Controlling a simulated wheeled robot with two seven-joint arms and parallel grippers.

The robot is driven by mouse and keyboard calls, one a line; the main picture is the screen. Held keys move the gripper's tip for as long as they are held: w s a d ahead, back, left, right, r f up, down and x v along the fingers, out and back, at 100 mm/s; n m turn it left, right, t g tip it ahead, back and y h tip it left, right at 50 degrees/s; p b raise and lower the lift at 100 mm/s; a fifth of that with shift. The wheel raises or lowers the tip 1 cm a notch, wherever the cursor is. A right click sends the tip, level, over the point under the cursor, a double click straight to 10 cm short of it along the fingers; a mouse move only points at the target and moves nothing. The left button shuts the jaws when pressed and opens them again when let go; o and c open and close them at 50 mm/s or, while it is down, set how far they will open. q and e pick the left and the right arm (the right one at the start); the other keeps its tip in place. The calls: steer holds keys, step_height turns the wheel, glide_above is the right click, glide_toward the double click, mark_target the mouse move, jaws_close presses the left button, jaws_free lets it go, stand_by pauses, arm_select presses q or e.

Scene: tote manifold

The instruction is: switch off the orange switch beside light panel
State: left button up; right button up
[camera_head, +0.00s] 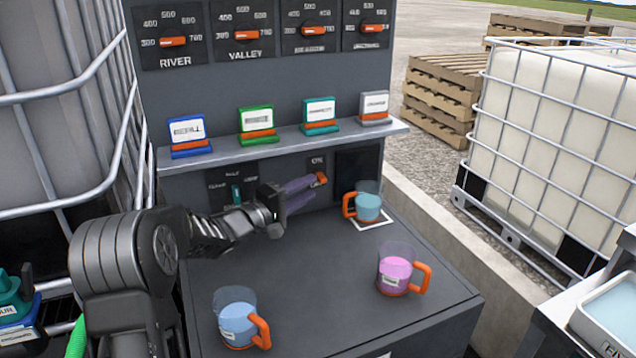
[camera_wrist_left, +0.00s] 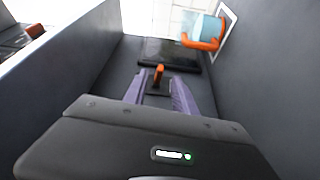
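The orange switch (camera_head: 320,179) sits on a small dark plate marked "ON" on the grey cabinet wall, under the shelf. It also shows in the left wrist view (camera_wrist_left: 158,74). The dark light panel (camera_head: 350,165) is just right of it and shows unlit; it is also in the left wrist view (camera_wrist_left: 168,52). My left gripper (camera_head: 308,187) reaches in from the left, with its purple fingers at the switch. In the left wrist view the fingers (camera_wrist_left: 158,86) are apart, with the switch between their tips. Whether they touch it is unclear. My right gripper is not in view.
A teal-filled jug (camera_head: 368,207) stands on a white square right of the switch. A pink jug (camera_head: 395,272) and a blue jug (camera_head: 238,318) stand nearer on the counter (camera_head: 320,285). A shelf (camera_head: 285,139) with several label stands overhangs the switch. A teal selector (camera_head: 236,193) is to the left.

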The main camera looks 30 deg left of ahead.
mark_target(321, 177)
arm_select(q)
steer(key=x, duration=0.4)
steer(key=shift+c, duration=0.5)
jaws_close()
